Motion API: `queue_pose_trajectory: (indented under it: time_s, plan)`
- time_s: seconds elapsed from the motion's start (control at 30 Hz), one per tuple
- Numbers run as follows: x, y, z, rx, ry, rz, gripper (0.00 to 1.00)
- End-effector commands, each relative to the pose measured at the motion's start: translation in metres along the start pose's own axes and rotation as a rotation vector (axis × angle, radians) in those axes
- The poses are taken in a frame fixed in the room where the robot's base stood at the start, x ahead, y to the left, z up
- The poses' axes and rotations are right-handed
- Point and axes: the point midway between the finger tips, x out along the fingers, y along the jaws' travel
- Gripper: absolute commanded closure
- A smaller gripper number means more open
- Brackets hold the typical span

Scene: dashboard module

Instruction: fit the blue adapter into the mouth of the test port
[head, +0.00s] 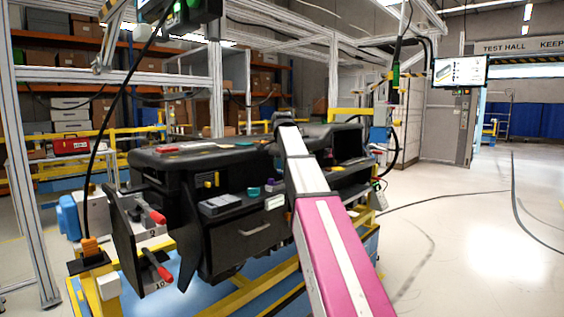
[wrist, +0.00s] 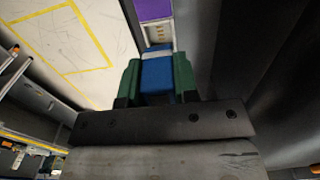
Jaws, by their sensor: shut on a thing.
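In the wrist view my gripper (wrist: 156,78) has green fingers shut on the blue adapter (wrist: 157,74), one finger on each side. The adapter's far end points up the picture. Just past it is a pale piece with small dark openings (wrist: 158,33), with a purple block (wrist: 152,9) beyond. I cannot tell whether this is the test port, or whether the adapter touches it. In the head view my arm reaches over the dashboard module (head: 200,165), and the gripper and adapter are hidden.
On the module's front ledge are a grey box (head: 220,204), a teal piece (head: 253,192) and a purple piece (head: 273,186). Red-handled clamps (head: 150,212) stick out at the left. A dark wall runs close along the right in the wrist view. Open floor (head: 470,235) lies right.

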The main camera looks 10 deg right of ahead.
Motion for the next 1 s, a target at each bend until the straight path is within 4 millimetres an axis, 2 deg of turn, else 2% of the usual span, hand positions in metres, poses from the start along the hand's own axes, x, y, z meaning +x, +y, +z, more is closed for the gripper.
queue_pose_trajectory:
  time_s: [0.1,0.3,1.0]
  plan:
    - [0.011,0.001,0.0,0.0,-0.001,0.001,0.99]
    - [0.022,0.0,0.0,0.0,0.0,0.0,0.99]
    - [0.024,0.0,0.0,0.0,0.0,0.0,0.99]
